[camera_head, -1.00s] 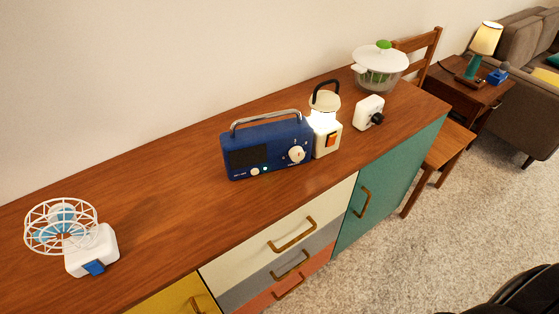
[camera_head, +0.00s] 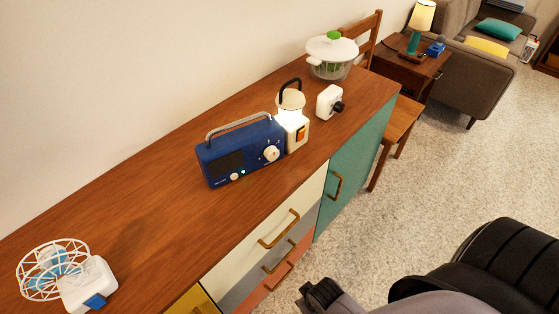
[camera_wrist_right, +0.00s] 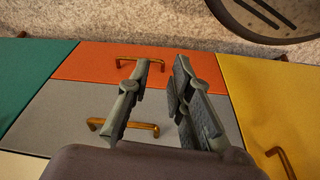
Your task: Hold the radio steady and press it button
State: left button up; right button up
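The blue radio (camera_head: 239,151) stands upright on the wooden cabinet top, its carrying handle raised. Its front has a dark panel on the left, a large white dial and small light knobs near the lower edge. No gripper touches it. My right gripper (camera_wrist_right: 162,68) is open and empty in the right wrist view, in front of the cabinet's drawers. Dark and grey parts of my right arm show at the bottom right of the head view, below and apart from the radio. My left gripper is out of view.
A lit lantern (camera_head: 292,125) stands close to the radio's right side. Beyond are a white device with a black knob (camera_head: 329,102) and a salad spinner (camera_head: 332,55). A caged fan (camera_head: 58,272) sits at the left. The cabinet top (camera_head: 150,205) between fan and radio is clear.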

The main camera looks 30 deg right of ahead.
aim_at(239, 123)
jog(key=w+r+t+p, duration=0.2)
jog(key=w+r+p, duration=0.15)
jog(key=r, duration=1.65)
jog(key=w+d+r+n+t+h, duration=0.1)
jog(key=w+d+r+n+t, duration=0.1)
jog(key=w+r+n+t, duration=0.3)
jog(key=w+d+r+t+h, duration=0.1)
jog(key=w+d+r, duration=0.15)
jog(key=r, duration=0.45)
jog(key=w+d+r+n+t+h, duration=0.1)
jog(key=w+r+n+t, duration=0.25)
jog(key=r, duration=0.25)
jog(key=w+a+r+n+t+y, duration=0.35)
jog(key=a+r+n+y, duration=0.2)
jog(key=n, duration=0.35)
jog(key=shift+h, duration=0.25)
jog(key=w+p, duration=0.1)
jog(key=w, duration=0.4)
jog(key=w+a+p, duration=0.1)
jog(key=w, duration=0.5)
jog(key=w+a+p, duration=0.1)
jog(key=w+p, duration=0.1)
jog(key=w, duration=0.3)
jog(key=shift+w+f, duration=0.15)
jog(key=shift+w, duration=0.1)
jog(key=shift+c, duration=0.4)
grip_shut()
